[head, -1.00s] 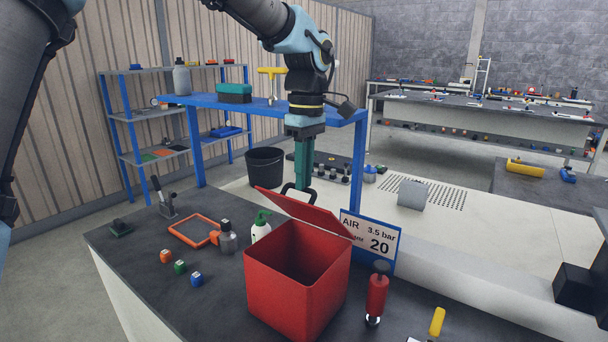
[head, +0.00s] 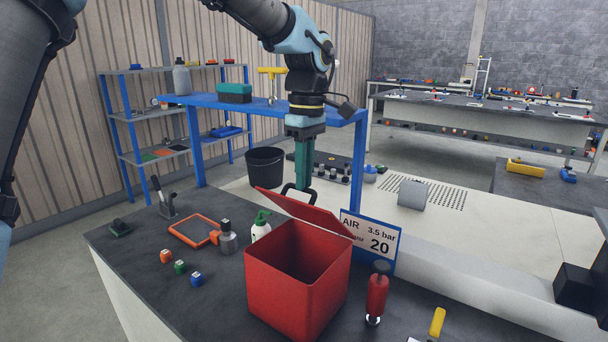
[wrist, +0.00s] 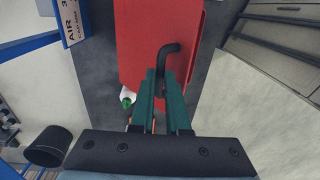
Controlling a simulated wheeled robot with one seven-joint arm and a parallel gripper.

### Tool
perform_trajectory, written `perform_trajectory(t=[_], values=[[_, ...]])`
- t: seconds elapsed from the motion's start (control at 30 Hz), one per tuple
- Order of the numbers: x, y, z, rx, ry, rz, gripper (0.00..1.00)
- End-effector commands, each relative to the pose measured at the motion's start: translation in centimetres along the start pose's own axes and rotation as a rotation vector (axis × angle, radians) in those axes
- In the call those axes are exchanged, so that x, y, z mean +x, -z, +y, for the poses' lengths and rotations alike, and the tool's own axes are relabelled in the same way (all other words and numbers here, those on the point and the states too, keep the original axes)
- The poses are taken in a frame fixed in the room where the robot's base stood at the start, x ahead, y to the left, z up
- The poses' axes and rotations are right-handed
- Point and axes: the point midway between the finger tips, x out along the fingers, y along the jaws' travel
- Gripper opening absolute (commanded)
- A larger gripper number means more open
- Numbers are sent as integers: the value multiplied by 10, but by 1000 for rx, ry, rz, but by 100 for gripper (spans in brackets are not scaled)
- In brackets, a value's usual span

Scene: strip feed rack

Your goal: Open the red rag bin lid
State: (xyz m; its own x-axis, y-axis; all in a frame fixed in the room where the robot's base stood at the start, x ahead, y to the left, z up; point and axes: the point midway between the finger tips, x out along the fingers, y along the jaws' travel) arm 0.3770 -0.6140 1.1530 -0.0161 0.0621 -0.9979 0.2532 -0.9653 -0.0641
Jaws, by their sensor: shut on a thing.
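The red rag bin (head: 296,290) stands on the dark bench top, and its inside shows from above. Its red lid (head: 304,213) is raised and tilted up at the back, hinged on the right side. A black handle (head: 298,193) sticks up from the lid's far edge. My gripper (head: 303,186) points down behind the lid with its green fingers at the handle. In the wrist view the lid (wrist: 160,40) fills the upper middle, and my gripper (wrist: 165,90) is shut on the black handle (wrist: 168,55).
A white bottle with a green top (head: 261,227) stands just left of the bin. An air pressure sign (head: 370,240) and a red cylinder tool (head: 377,294) stand to its right. An orange frame (head: 194,231) and several small coloured blocks (head: 180,267) lie further left.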

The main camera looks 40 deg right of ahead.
Motion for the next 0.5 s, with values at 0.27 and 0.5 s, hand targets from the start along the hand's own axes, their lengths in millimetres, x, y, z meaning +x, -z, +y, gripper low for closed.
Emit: perform_trajectory(t=[0.27, 0.5], values=[[1, 0, 0, 0, 0, 0, 39], [0, 0, 0, 0, 0, 0, 45]])
